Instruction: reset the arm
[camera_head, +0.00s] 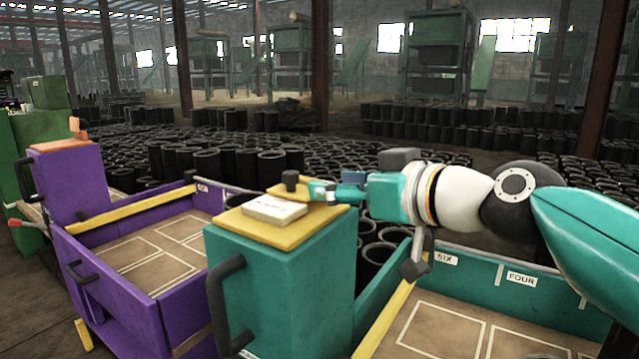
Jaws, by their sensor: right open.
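My right arm comes in from the right with teal, white and black links. Its gripper (351,224) is open, with dark finger pads set wide apart. One finger reaches left over the yellow top (318,228) of a teal stand. The other hangs lower, near the teal bin's edge. I see nothing between the fingers. A pale flat block (274,210) lies on the yellow top, just left of and below the far finger. I cannot tell whether that finger touches the top. My left gripper is not in view.
The teal bin (535,280), marked SIX and FOUR, lies under my right arm, its visible floor empty. A purple bin (118,322) stands at left, its visible floor empty too. The teal stand (290,290) rises between them. Many black sleeves (272,166) stand behind.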

